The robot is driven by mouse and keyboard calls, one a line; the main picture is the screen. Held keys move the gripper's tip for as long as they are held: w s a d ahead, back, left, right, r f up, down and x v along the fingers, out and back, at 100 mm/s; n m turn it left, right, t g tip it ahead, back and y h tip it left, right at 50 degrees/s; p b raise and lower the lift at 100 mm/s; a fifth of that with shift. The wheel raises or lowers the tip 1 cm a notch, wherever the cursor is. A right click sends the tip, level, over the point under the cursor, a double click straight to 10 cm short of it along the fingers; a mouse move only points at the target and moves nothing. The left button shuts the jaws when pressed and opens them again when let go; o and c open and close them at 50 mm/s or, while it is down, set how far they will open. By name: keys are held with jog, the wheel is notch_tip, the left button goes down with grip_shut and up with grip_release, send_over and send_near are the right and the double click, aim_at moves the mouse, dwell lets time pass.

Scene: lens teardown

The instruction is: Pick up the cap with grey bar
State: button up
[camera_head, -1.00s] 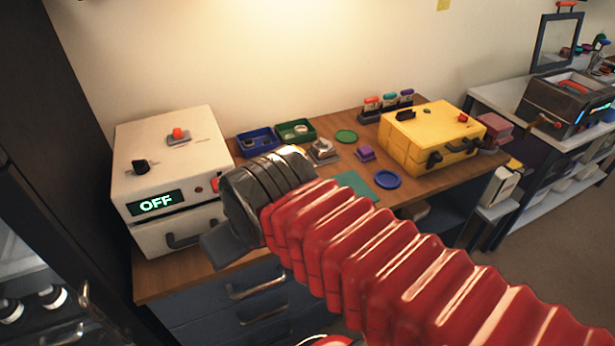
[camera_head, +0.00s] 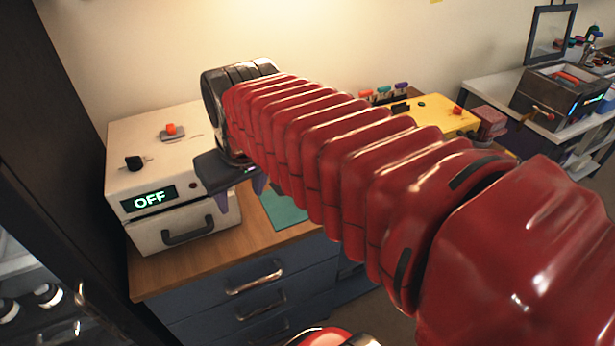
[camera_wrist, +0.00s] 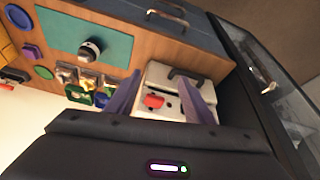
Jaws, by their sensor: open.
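In the wrist view, a dark round piece with a lighter silvery part (camera_wrist: 92,47) stands on the teal mat (camera_wrist: 58,28). I cannot make out a grey bar on it, so I cannot tell whether it is the cap. My gripper (camera_wrist: 158,80) is open, with two purple fingers and nothing seen between them but the white box (camera_wrist: 165,78) farther off. In the head view my gripper (camera_head: 241,198) hangs above the wooden bench, beside the white box. My red arm hides most of the bench top and the round piece there.
The white box (camera_head: 150,190) reads OFF and has a black knob and an orange switch on top. A yellow case (camera_head: 445,116) stands at the right. Blue and green trays (camera_wrist: 103,98) and coloured discs (camera_wrist: 30,51) show in the wrist view. Blue drawers (camera_head: 250,300) lie below.

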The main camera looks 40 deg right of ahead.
jog(key=w+d+f+m+g, duration=0.1)
jog(key=w+d, duration=0.3)
jog(key=d, duration=0.8)
jog(key=w+d+f+m+g, duration=0.1)
jog(key=w+d, duration=0.3)
jog(key=d, duration=0.8)
jog(key=shift+w+d+f+g, duration=0.3)
jog(key=shift+w+d+g, duration=0.1)
jog(key=shift+g, duration=0.1)
jog(key=f, duration=0.8)
jog(key=shift+w+d+f, duration=0.15)
jog(key=shift+w+f, duration=0.1)
jog(key=shift+w, duration=0.15)
jog(key=shift+f, duration=0.15)
jog(key=shift+w+d+f, duration=0.1)
jog(key=shift+f, duration=1.15)
jog(key=shift+w+f, duration=0.1)
jog(key=shift+f, duration=1.1)
jog(key=shift+c, duration=0.5)
